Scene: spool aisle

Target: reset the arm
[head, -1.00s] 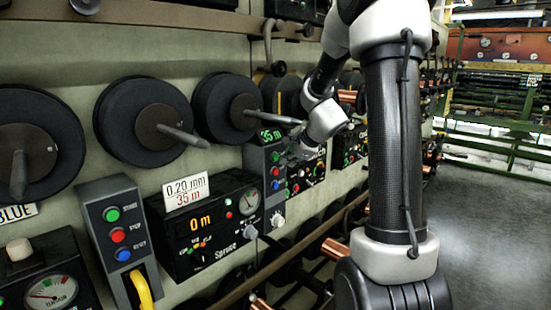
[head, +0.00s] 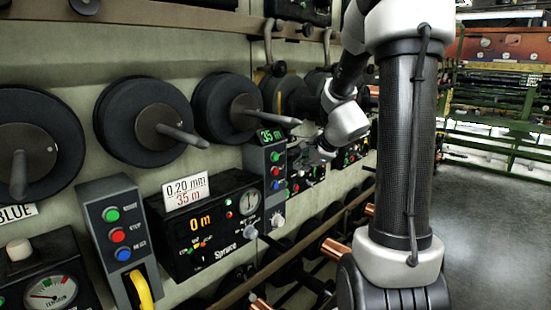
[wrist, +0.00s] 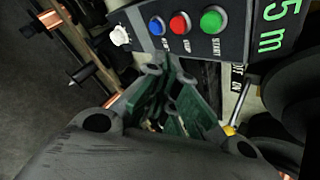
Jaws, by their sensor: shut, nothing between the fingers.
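My gripper (head: 310,157) hangs in front of the machine wall, beside the control box with the green 35 m display (head: 272,160). In the wrist view my gripper (wrist: 178,92) has its dark green fingers closed together with nothing held. The box's blue, red and green buttons (wrist: 180,24) show just beyond the fingertips. I cannot tell from these views whether the fingertips touch the box; they look apart from it. My arm rises at the right of the head view and bends down toward the wall.
A black counter box reading 0 m (head: 213,225) carries a 0.20 mm, 35 m card (head: 186,191). Large black spools (head: 140,122) line the wall above. Another button box (head: 118,235) with a yellow handle stands left. Copper-ended rods (head: 335,250) jut out low. Open floor (head: 490,215) lies right.

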